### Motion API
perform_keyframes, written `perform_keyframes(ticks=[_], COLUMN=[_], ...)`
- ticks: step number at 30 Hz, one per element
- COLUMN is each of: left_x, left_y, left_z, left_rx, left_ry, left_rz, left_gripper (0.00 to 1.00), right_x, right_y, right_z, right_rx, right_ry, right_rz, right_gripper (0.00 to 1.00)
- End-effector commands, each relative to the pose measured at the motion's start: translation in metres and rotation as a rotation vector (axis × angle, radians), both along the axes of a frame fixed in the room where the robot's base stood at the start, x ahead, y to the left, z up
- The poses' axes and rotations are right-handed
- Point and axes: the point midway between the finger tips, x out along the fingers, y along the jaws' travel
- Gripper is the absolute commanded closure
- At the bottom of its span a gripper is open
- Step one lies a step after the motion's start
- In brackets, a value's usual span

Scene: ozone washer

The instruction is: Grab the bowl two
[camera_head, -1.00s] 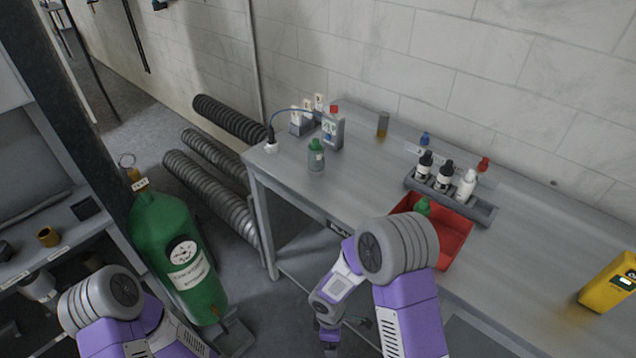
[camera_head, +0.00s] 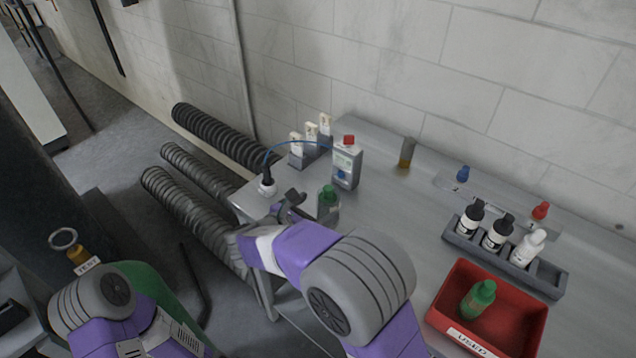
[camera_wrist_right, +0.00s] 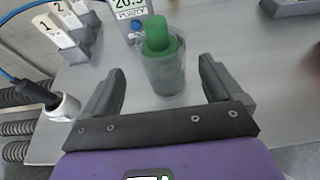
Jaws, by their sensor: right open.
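I see no bowl in either view. My right gripper (camera_head: 296,204) is just left of this bottle in the head view. In the wrist view my right gripper (camera_wrist_right: 160,85) is open and empty, with the bottle ahead, between and just beyond the fingertips. A second green-capped bottle (camera_head: 478,298) is in the red "USED" tray (camera_head: 520,325). My left gripper is out of the head view.
A purity meter (camera_head: 347,166) stands behind the near bottle. Numbered white tags (camera_wrist_right: 48,28) stand in a grey holder (camera_head: 303,160) beside it. A blue cable runs to a white-based plug (camera_head: 267,187). Several dropper bottles stand in a grey rack (camera_head: 548,279) at the right.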

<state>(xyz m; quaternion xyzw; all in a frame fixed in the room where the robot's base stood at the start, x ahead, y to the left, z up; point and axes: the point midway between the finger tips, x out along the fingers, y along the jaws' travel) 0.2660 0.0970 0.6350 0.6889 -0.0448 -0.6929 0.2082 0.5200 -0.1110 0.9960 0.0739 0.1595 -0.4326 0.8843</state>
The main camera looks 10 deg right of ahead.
Motion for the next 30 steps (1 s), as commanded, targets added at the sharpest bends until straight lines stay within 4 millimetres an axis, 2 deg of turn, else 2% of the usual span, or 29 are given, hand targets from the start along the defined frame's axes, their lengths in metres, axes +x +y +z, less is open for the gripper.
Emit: perform_keyframes(ticks=[11, 21, 28, 30], left_x=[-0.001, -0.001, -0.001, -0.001], left_y=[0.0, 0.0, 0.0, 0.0], left_z=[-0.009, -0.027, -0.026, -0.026], left_rx=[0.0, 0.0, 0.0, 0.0], left_ry=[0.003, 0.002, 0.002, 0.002], left_rz=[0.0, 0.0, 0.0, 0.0], left_gripper=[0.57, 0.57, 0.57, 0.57], right_x=[0.015, 0.039, 0.041, 0.041], right_y=[-0.021, -0.055, -0.057, -0.057], right_z=[-0.011, -0.028, -0.028, -0.028], right_rx=[0.001, 0.002, 0.001, 0.001], right_ry=[0.0, -0.001, 0.0, 0.0], right_rz=[0.0, -0.002, 0.001, 0.001], right_gripper=[0.07, 0.07, 0.07, 0.17])
